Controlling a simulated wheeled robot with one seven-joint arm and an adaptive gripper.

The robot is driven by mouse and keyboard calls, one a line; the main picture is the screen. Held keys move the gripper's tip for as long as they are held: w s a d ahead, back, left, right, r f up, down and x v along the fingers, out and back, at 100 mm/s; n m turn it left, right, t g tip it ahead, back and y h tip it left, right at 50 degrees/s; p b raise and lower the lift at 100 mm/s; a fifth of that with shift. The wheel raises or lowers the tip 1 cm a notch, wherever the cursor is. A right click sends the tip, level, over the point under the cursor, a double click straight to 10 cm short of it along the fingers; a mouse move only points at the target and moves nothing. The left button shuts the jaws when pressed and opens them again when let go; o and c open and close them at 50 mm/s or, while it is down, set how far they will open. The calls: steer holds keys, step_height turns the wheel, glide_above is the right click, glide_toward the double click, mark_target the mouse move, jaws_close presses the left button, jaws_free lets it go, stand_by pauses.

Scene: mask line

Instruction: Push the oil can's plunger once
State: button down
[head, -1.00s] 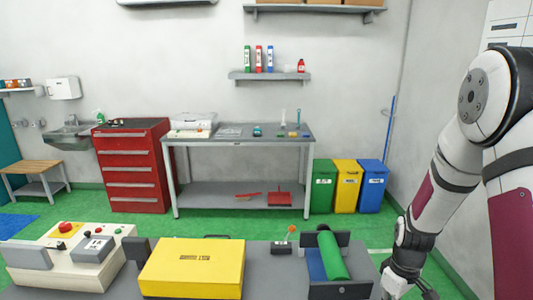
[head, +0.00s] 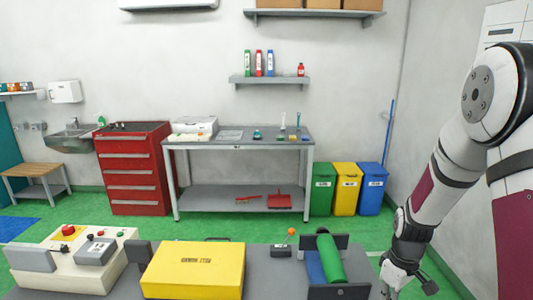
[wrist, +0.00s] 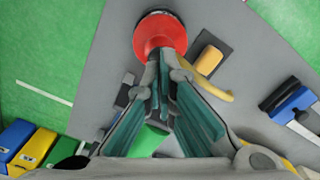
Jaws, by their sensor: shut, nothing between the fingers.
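The oil can (wrist: 172,36) shows in the wrist view as a round red body with a dark part at its top edge. A yellow curved piece (wrist: 212,88) lies beside it. My gripper (wrist: 163,70) has its teal fingers shut and empty, with the tips at the lower edge of the red body in the picture. I cannot tell whether they touch it. The plunger cannot be made out clearly. In the head view my gripper (head: 392,284) is at the lower right, partly cut off, and I cannot make out the oil can there.
A grey bench (head: 262,263) holds a yellow case (head: 194,271), a green roll (head: 329,258) in a dark holder and a cream control box (head: 62,275). A workbench (head: 240,145), red drawer cabinet (head: 136,170) and bins (head: 346,188) stand at the back. Green floor lies between.

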steer(key=shift+r, duration=0.1)
steer(key=shift+r+p, duration=0.95)
steer(key=shift+r, duration=1.95)
steer(key=s+a+r+m+t+b, duration=0.1)
steer(key=s+a+r, duration=0.15)
steer(key=r, duration=0.55)
steer(key=s+a+r+m+t+b, duration=0.15)
steer(key=a+r, duration=0.25)
steer(key=r, duration=0.4)
steer(key=s+a+r+m+t, duration=0.1)
steer(key=s+a+r, duration=0.1)
steer(key=s, duration=0.5)
steer(key=s+a+r+m+t+b, duration=0.1)
steer(key=s+a+r+m+t, duration=0.1)
steer(key=s, duration=0.5)
step_height(320, 180, up, 2)
steer(key=shift+s+a, duration=0.25)
steer(key=shift+a, duration=0.45)
steer(key=shift+m, duration=0.25)
